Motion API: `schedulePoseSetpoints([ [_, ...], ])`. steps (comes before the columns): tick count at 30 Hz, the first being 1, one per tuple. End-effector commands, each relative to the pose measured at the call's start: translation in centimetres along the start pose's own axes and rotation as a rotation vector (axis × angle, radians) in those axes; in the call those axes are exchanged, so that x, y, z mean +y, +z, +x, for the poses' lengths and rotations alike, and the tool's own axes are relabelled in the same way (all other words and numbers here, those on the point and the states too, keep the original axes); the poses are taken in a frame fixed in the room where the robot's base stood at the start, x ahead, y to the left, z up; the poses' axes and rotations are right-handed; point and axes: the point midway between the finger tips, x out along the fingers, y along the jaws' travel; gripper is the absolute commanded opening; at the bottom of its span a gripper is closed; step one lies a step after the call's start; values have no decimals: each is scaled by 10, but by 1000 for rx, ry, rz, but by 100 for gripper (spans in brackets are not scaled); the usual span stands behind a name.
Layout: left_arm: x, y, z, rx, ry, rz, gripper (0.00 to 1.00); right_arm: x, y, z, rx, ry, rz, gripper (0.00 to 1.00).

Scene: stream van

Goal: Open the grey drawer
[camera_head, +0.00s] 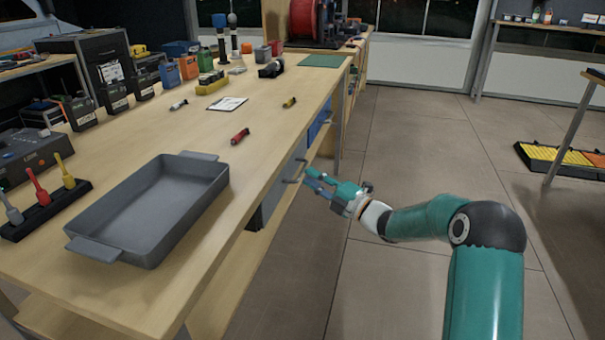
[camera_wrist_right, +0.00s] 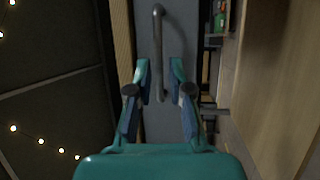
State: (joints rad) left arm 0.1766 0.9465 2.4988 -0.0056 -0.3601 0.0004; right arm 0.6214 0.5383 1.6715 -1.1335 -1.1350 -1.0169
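The grey drawer (camera_head: 273,201) is under the near right edge of the wooden workbench, and its front looks flush with the bench. Its bar handle (camera_head: 298,162) sticks out from the front. In the right wrist view the grey front (camera_wrist_right: 184,38) fills the middle, with the handle (camera_wrist_right: 158,45) running lengthwise. My right gripper (camera_head: 307,178) is at the handle. In the wrist view its two fingers (camera_wrist_right: 159,72) are apart, one on each side of the handle's lower end, with gaps on both sides. My left gripper is not in view.
A blue drawer (camera_head: 320,119) sits farther along the bench. The benchtop (camera_head: 215,170) holds a grey tray (camera_head: 140,252), a red marker-like item (camera_head: 240,136) and several tools and boxes. The floor (camera_head: 400,140) right of the bench is clear around my right arm.

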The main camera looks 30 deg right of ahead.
Motion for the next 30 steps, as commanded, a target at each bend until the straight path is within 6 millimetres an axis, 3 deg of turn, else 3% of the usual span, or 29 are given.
schedulePoseSetpoints([
  [3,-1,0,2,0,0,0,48,-1,-1,20,2,2,1,20],
  [9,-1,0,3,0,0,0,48,-1,-1,39,1,0,1,20],
  [19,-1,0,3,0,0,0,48,0,-1,42,0,0,2,20],
  [23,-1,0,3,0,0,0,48,0,-1,42,1,0,2,0],
  [30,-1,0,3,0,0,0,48,-1,-1,42,1,-2,3,0],
])
